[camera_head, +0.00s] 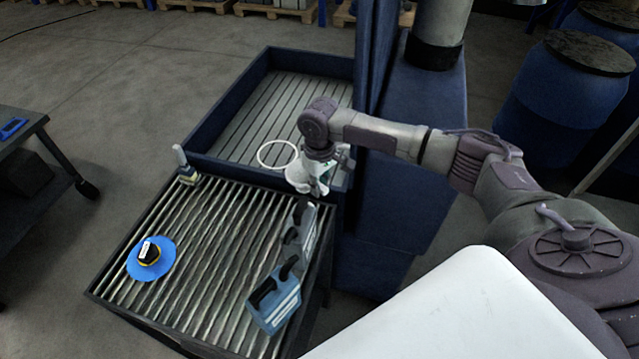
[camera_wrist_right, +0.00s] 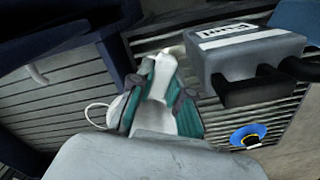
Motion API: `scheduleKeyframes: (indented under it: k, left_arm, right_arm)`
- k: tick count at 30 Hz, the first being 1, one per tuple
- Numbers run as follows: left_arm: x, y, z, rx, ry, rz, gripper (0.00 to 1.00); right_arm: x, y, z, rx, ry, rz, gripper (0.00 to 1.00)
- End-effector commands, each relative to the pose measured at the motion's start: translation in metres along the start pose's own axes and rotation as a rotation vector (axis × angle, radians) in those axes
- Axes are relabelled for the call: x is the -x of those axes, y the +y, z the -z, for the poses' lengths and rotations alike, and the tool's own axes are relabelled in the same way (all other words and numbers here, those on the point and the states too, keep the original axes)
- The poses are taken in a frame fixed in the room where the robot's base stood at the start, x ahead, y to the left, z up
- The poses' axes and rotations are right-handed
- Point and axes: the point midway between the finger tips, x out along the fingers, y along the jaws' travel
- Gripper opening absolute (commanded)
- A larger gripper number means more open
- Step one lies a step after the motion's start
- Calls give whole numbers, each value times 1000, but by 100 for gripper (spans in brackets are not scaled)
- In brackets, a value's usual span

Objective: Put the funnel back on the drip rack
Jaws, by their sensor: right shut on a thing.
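My right gripper (camera_head: 318,170) is shut on a white piece that looks like the funnel (camera_head: 299,180). The funnel is held over the far right corner of the slatted drip rack (camera_head: 205,235); whether it touches the slats cannot be told. In the right wrist view, the white funnel (camera_wrist_right: 160,78) lies between the fingers of my right gripper (camera_wrist_right: 158,98), which cover part of it. A thin white ring (camera_head: 277,155) shows just left of the funnel; whether it is joined to it is unclear. My left gripper is out of view.
A blue disc with a black and yellow middle (camera_head: 149,258) lies at the rack's left. A blue-grey canister (camera_head: 274,302) and a grey container (camera_head: 300,232) stand on the right. A small bottle (camera_head: 186,166) stands at the far left corner. A blue-walled tray (camera_head: 225,105) lies behind.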

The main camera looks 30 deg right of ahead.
Motion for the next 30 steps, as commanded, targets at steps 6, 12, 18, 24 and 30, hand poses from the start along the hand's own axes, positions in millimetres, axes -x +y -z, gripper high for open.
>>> scheduleKeyframes:
  k: [6,12,18,24,30]
  left_arm:
    - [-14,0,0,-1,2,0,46]
    - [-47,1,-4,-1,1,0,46]
    - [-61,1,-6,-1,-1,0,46]
    - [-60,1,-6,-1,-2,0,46]
    - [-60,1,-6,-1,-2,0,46]
  right_arm:
    - [-22,0,0,0,-1,-1,0]
    - [-48,0,0,0,0,-1,0]
    - [-63,0,-1,-1,-2,0,0]
    - [-72,0,0,0,-1,0,0]
    - [-72,0,0,0,0,0,0]
